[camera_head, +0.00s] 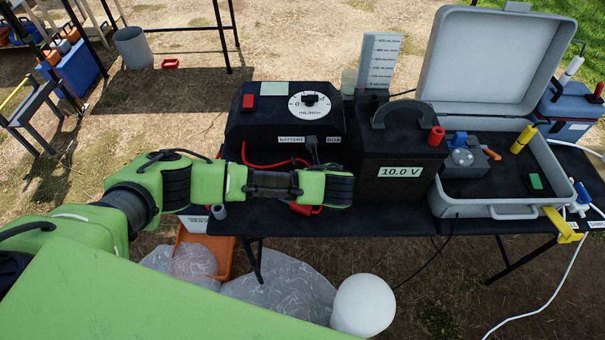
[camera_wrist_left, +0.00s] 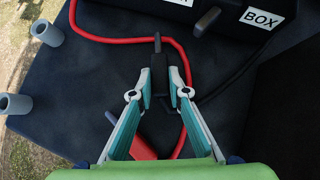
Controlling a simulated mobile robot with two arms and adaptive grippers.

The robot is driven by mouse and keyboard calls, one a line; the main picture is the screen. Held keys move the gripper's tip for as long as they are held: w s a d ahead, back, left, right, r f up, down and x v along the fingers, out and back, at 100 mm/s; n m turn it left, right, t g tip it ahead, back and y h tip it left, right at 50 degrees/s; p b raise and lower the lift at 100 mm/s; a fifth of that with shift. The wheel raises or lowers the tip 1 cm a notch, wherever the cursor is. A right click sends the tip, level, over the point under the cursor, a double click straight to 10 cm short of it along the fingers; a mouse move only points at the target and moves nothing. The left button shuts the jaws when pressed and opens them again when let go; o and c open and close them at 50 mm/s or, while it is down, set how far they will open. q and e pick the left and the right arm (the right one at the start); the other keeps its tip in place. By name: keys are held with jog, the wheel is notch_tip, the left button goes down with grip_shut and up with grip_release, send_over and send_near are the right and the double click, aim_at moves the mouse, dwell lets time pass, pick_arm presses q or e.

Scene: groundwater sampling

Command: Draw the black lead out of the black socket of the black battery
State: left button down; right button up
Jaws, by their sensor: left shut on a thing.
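The black battery (camera_head: 402,172) with a handle and a "10.0 V" label stands on the table, right of my left gripper. A red terminal (camera_head: 436,136) is on its top right. I cannot make out its black socket. My left gripper (camera_wrist_left: 159,85) is shut on a black plug (camera_wrist_left: 158,68), which appears to be the black lead's plug, with its thin tip pointing away from the hand. The plug is over the dark tabletop, apart from the battery. In the head view the hand (camera_head: 325,188) hides its fingertips and the plug. My right gripper is not in view.
The black battery box (camera_head: 285,125) with a dial stands behind the hand. A red lead (camera_wrist_left: 180,50) curves on the table around the fingers; its red plug (camera_wrist_left: 143,148) lies below them. Grey cylinders (camera_wrist_left: 47,32) stand at the left edge. An open grey case (camera_head: 490,210) is at right.

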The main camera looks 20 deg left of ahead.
pick_arm(q)
jog(key=shift+f, duration=0.55)
jog(key=shift+s+f+b, duration=0.3)
jog(key=shift+f+b, duration=0.05)
jog(key=c, duration=1.8)
grip_release()
jog(key=shift+f, duration=0.15)
jog(key=shift+c, duration=0.2)
jog(key=v, duration=1.2)
jog(key=shift+w+r, duration=0.25)
jog(key=shift+r, duration=0.2)
